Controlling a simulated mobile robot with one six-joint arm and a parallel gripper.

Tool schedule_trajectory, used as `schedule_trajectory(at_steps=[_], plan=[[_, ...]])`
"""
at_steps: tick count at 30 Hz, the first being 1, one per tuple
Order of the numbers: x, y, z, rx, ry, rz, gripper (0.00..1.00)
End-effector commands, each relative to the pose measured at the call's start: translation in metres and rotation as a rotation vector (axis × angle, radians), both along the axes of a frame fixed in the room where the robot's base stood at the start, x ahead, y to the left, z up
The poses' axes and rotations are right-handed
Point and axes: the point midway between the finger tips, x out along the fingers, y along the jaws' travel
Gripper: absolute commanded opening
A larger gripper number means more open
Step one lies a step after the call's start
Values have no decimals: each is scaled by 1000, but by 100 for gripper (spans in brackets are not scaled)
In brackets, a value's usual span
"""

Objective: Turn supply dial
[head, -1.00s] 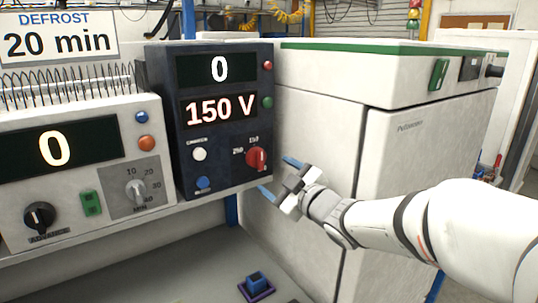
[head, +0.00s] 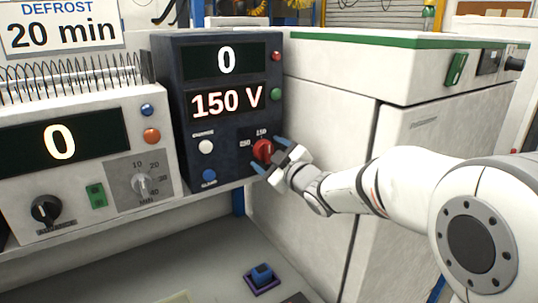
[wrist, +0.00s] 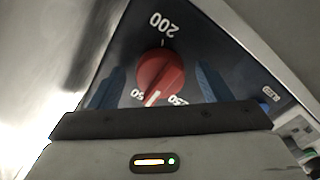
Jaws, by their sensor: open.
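The red supply dial (head: 262,150) is on the front of the dark supply unit (head: 180,125), whose display reads 150 V with a 0 above it. My gripper (head: 269,155) is open at the dial, with one blue finger to its upper right and the other to its lower left. In the wrist view the dial (wrist: 160,73) lies between the two blue fingers, with a gap visible on each side. Its white pointer line is at the lower part of the knob, near the partly hidden 150 mark. The 200 mark shows upside down above it.
A white unit (head: 80,190) with its own display and knobs stands to the left. A large white cabinet (head: 330,130) with a green edge is to the right. A blue block (head: 262,274) sits on the lower surface.

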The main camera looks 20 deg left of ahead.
Motion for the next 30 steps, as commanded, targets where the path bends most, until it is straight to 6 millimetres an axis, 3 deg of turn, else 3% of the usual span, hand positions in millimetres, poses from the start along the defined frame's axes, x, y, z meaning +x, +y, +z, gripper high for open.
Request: schedule_trajectory(at_steps=[17, 30], plan=[[0, 0, 0, 0, 0, 0, 27], [-1, 1, -1, 76, 89, 1, 27]])
